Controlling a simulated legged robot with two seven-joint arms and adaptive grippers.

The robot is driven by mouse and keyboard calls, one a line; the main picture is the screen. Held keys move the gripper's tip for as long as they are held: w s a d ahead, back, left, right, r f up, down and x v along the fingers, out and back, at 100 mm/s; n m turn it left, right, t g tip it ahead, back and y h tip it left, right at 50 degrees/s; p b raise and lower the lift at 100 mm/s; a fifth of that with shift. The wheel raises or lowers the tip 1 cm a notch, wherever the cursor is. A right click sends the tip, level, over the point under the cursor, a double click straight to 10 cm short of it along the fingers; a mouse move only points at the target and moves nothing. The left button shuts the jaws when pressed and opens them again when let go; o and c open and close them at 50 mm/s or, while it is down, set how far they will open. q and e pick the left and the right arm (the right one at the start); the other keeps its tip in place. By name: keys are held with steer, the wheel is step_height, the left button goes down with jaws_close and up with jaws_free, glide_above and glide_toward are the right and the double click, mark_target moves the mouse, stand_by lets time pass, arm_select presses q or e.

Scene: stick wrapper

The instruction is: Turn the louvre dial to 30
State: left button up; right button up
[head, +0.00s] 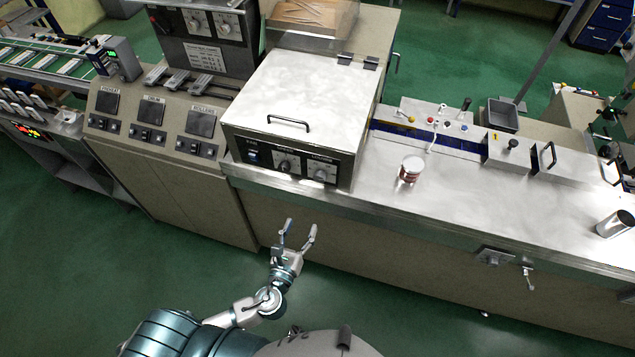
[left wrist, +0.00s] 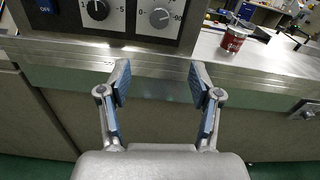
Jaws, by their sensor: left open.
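Two dials sit side by side on the front panel of the white-topped box: a left dial (head: 286,163) and a right dial (head: 320,172). In the left wrist view the left dial (left wrist: 97,9) is black with a scale including 1 and 5. The right dial (left wrist: 160,17) there is grey with a scale reaching 90, so it looks like the louvre dial; its label and exact setting are too small to read. My left gripper (head: 299,229) is open and empty, below and in front of the panel, apart from both dials. It also shows in the left wrist view (left wrist: 158,80).
A blue switch (head: 252,155) is left of the dials. The steel counter edge (head: 300,190) runs below the panel. A metal cup (head: 614,224) is at far right.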

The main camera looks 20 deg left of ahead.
arm_select(q)
steer(key=m, duration=0.1)
steer(key=p, duration=0.3)
glide_toward(318, 180)
steer(key=w, duration=1)
steer(key=shift+d+f, duration=0.2)
steer(key=c, duration=1.1)
